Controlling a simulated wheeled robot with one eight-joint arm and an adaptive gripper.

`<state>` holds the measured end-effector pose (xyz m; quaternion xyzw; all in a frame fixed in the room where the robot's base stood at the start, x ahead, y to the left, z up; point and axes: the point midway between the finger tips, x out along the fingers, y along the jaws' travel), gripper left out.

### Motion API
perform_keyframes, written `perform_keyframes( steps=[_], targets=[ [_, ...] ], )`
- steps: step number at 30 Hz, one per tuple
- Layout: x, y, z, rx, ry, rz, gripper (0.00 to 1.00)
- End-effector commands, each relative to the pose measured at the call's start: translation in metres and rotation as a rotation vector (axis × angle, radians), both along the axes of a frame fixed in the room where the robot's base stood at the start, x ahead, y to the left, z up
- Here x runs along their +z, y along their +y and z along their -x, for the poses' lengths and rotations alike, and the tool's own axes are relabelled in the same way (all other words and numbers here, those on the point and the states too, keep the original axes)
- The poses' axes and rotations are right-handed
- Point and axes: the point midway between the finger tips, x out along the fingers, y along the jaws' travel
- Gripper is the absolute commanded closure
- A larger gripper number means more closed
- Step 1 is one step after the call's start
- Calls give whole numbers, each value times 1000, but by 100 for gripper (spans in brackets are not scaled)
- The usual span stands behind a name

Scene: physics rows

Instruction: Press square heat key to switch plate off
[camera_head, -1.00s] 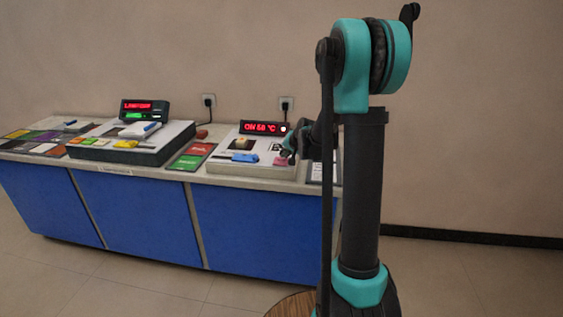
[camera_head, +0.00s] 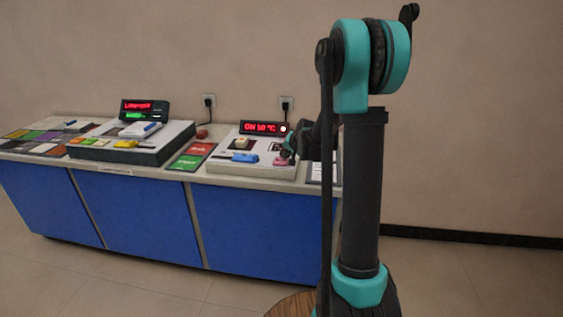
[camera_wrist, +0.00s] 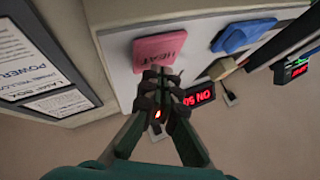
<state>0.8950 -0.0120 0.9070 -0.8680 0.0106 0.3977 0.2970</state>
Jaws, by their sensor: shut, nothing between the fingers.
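The square heat key (camera_wrist: 160,50) is pinkish red and marked HEAT. In the head view this key (camera_head: 280,161) sits at the right front of the white hot plate unit (camera_head: 222,166). My gripper (camera_wrist: 161,71) is shut and empty. Its fingertips overlap the key's edge in the wrist view; I cannot tell whether they touch it. In the head view my gripper (camera_head: 287,153) is small and just above the key. The unit's display (camera_head: 264,128) is lit red and reads ON with a temperature, and it also shows in the wrist view (camera_wrist: 199,96).
A blue key (camera_wrist: 243,35) lies beside the heat key. A beige block (camera_head: 245,157) sits behind the blue key. A second device with a lit display (camera_head: 145,109) stands to the left. A printed label sheet (camera_wrist: 40,62) lies at the unit's other side.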

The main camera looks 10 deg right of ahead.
Motion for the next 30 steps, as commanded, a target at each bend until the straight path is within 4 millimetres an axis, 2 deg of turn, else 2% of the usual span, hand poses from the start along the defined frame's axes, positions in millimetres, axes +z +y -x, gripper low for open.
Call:
perform_keyframes(
  steps=[6, 30],
  targets=[
    [-6, 0, 0, 0, 0, 0, 100],
    [-10, 0, 0, 0, 0, 0, 100]
  ],
)
